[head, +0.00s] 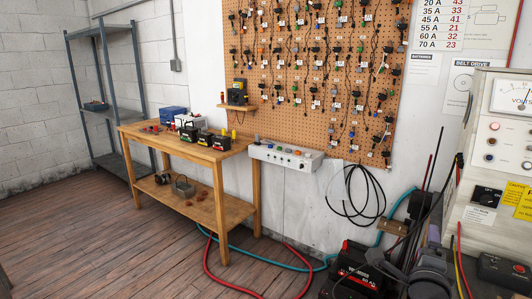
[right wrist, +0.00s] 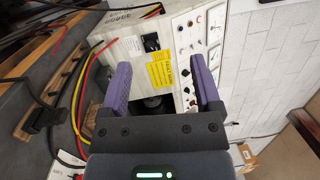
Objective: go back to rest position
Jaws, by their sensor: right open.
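My right gripper (head: 412,256) shows at the lower right of the head view, dark grey and partly cut by the bottom edge. In the right wrist view its two purple fingers (right wrist: 160,62) stand wide apart with nothing between them. Beyond them, at a distance, is the pale test bench (right wrist: 122,32) with its yellow label, knobs and meters. My left gripper is not in the head view.
The test bench (head: 482,138) stands close at the right. A black and red battery (head: 350,262) is low beside my right gripper, near cables. A wooden workbench (head: 225,152) holds batteries. A pegboard (head: 275,55) hangs behind. The wooden floor (head: 80,240) is clear at left.

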